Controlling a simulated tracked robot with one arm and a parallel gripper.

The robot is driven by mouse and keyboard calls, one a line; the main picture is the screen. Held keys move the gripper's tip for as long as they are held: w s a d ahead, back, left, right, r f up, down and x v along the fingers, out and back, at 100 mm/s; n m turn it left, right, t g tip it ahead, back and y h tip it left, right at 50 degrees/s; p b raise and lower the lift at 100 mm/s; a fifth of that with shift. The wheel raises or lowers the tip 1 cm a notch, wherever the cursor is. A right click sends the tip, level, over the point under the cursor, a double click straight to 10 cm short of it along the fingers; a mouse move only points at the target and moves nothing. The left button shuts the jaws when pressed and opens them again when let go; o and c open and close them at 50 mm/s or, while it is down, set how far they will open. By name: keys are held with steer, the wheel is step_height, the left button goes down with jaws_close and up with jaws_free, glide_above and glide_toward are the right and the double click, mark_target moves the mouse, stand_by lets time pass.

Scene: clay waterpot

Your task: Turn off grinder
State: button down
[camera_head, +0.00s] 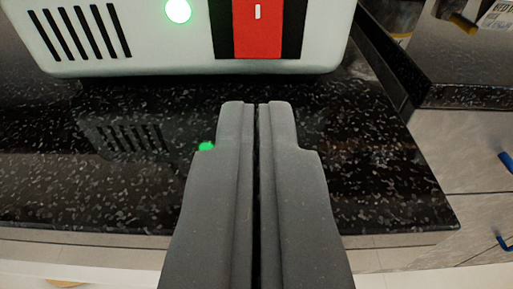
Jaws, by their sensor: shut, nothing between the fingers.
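The grinder (170,50) is a white-green box with rounded corners at the top of the view, cut off by the upper edge. It has black vent slots (82,32) on the left, a lit green lamp (178,11), and a red rocker switch (257,32) with a white line mark, set between black strips. My gripper (257,104) is shut and empty. Its fingertips point at the grinder from below the red switch in the picture, with a gap between them and the switch.
The grinder stands on a black speckled counter (110,190) that reflects the green lamp. The counter's front edge runs along the bottom. At right are a grey cabinet (465,150) with blue handles (506,160), and a bottle with a yellow tip (458,22).

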mark_target(257, 47)
steer(key=shift+w+f+b, duration=0.25)
steer(key=shift+w+b, duration=0.1)
steer(key=shift+w, duration=1.1)
steer(key=shift+w+f+b, duration=0.3)
steer(key=shift+w+b, duration=0.1)
steer(key=shift+w, duration=1.1)
steer(key=shift+w+f+b, duration=0.25)
steer(key=shift+w+b, duration=0.1)
steer(key=shift+w, duration=1.1)
